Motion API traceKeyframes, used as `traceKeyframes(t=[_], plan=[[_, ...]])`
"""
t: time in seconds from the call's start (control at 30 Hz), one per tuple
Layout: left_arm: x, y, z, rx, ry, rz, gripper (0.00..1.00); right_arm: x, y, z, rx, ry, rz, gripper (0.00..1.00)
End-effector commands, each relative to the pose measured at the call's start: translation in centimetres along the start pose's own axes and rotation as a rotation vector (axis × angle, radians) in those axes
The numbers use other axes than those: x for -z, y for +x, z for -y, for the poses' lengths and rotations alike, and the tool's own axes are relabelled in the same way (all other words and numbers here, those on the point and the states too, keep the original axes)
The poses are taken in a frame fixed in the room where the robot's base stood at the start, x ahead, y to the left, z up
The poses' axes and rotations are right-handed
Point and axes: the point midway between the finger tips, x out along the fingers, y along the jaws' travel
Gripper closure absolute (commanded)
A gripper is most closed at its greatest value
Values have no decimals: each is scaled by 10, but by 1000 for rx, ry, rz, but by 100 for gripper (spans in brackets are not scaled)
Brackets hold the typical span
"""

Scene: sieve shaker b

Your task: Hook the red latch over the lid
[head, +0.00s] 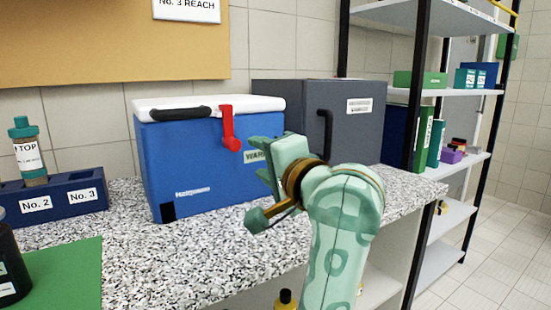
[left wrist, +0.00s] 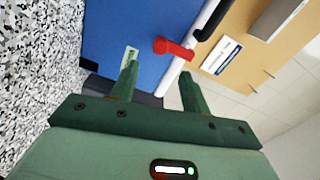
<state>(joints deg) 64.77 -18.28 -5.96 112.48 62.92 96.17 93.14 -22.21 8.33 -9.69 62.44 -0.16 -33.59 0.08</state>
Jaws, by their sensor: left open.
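The red latch (head: 230,130) is on the front of a blue cooler box (head: 190,170), toward the right. Its upper end overlaps the front edge of the white lid (head: 205,103), which looks closed. I cannot tell whether the latch is hooked over the lid. In the left wrist view the latch (left wrist: 172,47) lies just beyond and between the fingertips, its thicker end on the blue wall. My left gripper (head: 262,158) is open and empty in front of the box, right of the latch. It also shows in the left wrist view (left wrist: 158,75). My right gripper is not in view.
A dark grey box (head: 350,125) with a black handle stands behind my left arm, right of the cooler. A blue rack (head: 60,205) holds a bottle (head: 27,150) at left. A green mat (head: 65,275) lies front left. Speckled counter (head: 150,260) is clear before the cooler.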

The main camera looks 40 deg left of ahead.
Motion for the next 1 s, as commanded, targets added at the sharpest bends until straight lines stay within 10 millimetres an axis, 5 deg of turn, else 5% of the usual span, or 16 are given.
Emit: traceKeyframes(t=[0.1, 0.3, 1.0], plan=[[0, -28, 2, -2, -2, -3, 53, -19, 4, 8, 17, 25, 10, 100], [0, -52, 0, -1, -1, 0, 53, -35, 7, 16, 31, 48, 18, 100], [0, -56, -1, -1, 0, 1, 53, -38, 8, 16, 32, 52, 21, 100]])
